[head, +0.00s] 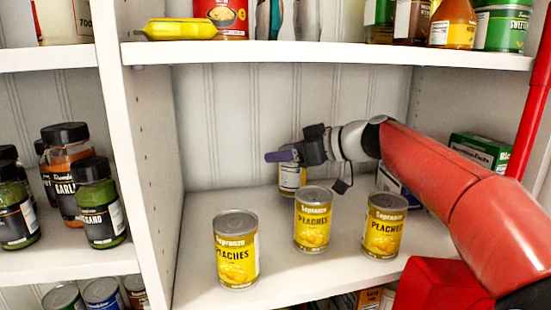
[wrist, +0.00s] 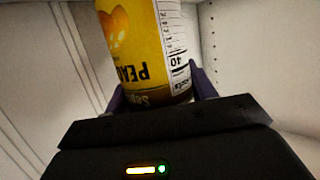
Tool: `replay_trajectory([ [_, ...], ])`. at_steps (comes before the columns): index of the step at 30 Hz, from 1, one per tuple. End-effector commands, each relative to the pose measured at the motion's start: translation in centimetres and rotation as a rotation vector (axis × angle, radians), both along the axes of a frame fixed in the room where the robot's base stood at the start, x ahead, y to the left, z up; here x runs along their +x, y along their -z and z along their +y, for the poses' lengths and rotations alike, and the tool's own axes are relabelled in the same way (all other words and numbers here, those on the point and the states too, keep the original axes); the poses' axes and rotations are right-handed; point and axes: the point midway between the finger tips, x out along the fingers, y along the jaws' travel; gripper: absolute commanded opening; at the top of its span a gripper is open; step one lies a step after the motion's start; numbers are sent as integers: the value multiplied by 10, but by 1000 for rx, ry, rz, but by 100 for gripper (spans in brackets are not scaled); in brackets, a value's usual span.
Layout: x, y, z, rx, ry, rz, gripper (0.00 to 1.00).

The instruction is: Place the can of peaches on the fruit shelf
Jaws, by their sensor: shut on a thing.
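My gripper (head: 285,156) reaches in over the middle shelf and is shut on a yellow can of peaches (head: 292,181). In the wrist view, the can (wrist: 140,45) sits between the purple fingers (wrist: 160,92), its label upside down in the picture. In the head view it looks upright, behind the front cans. Its lower part is partly hidden, so I cannot tell whether it touches the shelf. Three more peach cans stand upright on this shelf (head: 195,280): left (head: 236,255), middle (head: 313,225) and right (head: 384,232).
Dark boxes stand at the right, including a green one (head: 480,150), partly behind my arm. The upper shelf (head: 330,52) holds bananas (head: 180,29), cans and bottles. Spice jars (head: 98,210) stand left of the white divider (head: 145,200). Shelf space between the left can and divider is clear.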

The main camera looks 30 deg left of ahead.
Motion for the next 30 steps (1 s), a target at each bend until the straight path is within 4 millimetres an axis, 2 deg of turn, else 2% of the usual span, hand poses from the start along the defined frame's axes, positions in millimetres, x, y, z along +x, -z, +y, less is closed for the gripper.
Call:
replay_trajectory([
  [5,1,5,12,1,0,1,18],
  [10,2,21,29,0,0,0,18],
  [21,3,26,30,1,2,-2,18],
  [22,3,25,30,0,2,-1,59],
  [26,3,25,29,0,1,0,76],
  [30,3,25,29,0,1,0,77],
])
